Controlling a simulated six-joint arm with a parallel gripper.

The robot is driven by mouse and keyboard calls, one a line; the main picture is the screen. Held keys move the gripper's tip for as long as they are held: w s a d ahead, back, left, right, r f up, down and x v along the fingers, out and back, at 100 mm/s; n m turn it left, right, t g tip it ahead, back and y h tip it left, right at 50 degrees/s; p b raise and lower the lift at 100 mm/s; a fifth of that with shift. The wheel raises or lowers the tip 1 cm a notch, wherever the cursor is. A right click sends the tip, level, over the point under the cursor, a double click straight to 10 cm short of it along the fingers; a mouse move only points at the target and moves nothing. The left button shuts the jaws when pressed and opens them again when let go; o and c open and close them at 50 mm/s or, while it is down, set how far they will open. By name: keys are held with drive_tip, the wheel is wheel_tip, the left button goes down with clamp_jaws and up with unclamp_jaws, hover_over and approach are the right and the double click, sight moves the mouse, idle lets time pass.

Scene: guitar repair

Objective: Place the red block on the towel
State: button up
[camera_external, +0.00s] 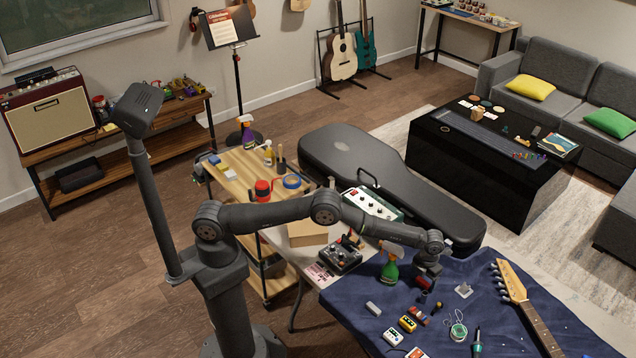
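A dark blue cloth (480,285) covers the table at the lower right; it is the only towel-like thing I can make out. My gripper (425,287) points down, low over the left part of this cloth. A small red thing (423,283), perhaps the red block, shows right at the fingertips. It is tiny and partly hidden by my gripper, so I cannot tell whether it is held or lies on the cloth. The fingers are too small to show whether they are open or shut.
Beside my gripper stand a green spray bottle (390,268) and a small grey stand (463,290). Yellow pedals (408,323), a wire spool (458,331), a screwdriver (477,342) and a guitar neck (530,305) lie on the cloth. A black pedal (341,257) sits left.

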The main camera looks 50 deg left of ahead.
sight(423, 281)
wheel_tip(423, 281, up, 12)
drive_tip(key=shift+r, duration=0.15)
idle(0.6)
wheel_tip(423, 281, down, 12)
drive_tip(key=shift+f, duration=0.1)
wheel_tip(423, 281, up, 2)
drive_tip(key=shift+r, duration=0.95)
